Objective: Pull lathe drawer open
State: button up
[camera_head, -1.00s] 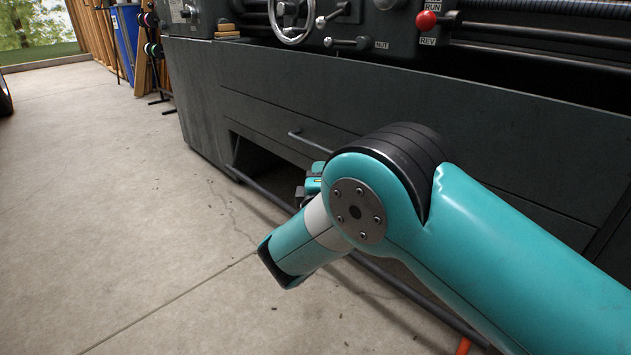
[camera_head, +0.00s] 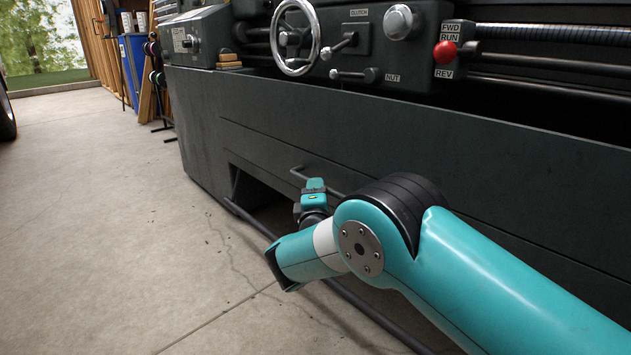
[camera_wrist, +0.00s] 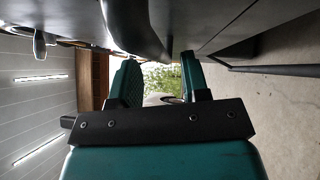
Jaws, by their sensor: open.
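The lathe drawer (camera_head: 262,150) is a dark grey panel in the lathe's cabinet front, and it looks flush with the front. Its thin dark bar handle (camera_head: 299,173) runs along it, partly hidden behind my gripper. My gripper (camera_head: 314,186) is teal and black and overlaps the handle in the head view; contact cannot be told there. In the wrist view my gripper (camera_wrist: 161,78) has its two teal fingers apart. A dark shape (camera_wrist: 146,32) reaches down toward the gap between them; I cannot tell if it is the handle.
The lathe's handwheel (camera_head: 296,38) and red-knobbed lever (camera_head: 445,52) are above the cabinet. Below the drawer is an open recess with a long dark rail (camera_head: 245,217) near the floor. The concrete floor (camera_head: 110,210) at left is clear.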

jog(key=shift+w+d+r, duration=0.15)
jog(key=shift+w, duration=1.1)
grip_shut()
